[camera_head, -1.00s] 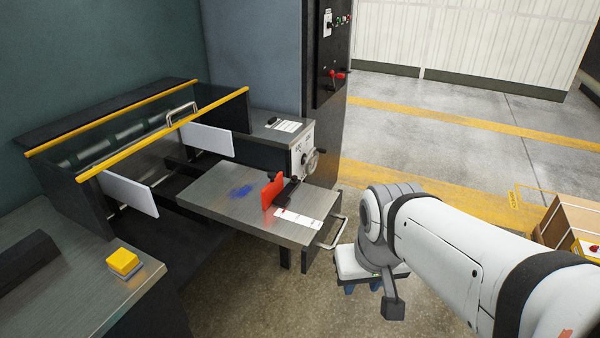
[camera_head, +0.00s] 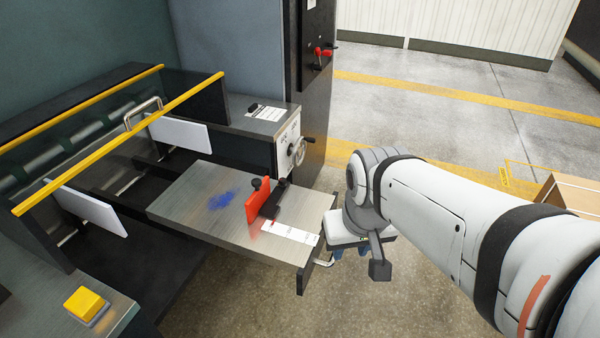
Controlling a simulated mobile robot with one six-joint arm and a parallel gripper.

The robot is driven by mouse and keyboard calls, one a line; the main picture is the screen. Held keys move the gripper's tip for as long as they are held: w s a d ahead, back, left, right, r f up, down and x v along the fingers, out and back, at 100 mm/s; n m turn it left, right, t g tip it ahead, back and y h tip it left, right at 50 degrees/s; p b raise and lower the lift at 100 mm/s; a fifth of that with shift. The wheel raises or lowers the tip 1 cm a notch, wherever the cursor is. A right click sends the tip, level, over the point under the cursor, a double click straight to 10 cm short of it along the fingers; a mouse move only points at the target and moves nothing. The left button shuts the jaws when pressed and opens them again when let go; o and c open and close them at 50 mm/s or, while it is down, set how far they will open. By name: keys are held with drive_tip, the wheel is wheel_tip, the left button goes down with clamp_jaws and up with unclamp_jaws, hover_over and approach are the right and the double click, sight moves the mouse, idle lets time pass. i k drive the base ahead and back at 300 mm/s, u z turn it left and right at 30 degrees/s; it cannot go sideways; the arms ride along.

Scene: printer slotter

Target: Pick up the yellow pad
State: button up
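The yellow pad (camera_head: 84,303) is a small yellow block on a thin grey base. It sits on the metal counter at the lower left of the head view, near the counter's right edge. My gripper (camera_head: 352,252) hangs from the end of my white arm, right of the pull-out metal table and well away from the pad. Its blue fingers are mostly hidden behind the wrist, so its opening is unclear.
The metal table (camera_head: 180,206), with a blue stain and a red upright plate (camera_head: 258,206), lies between my arm and the pad. Two white panels and yellow rails (camera_head: 120,140) stand behind. A cardboard box (camera_head: 568,194) is at right. Open floor lies below the table.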

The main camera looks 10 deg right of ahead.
sight(84, 305)
drive_tip(key=u, duration=1.9)
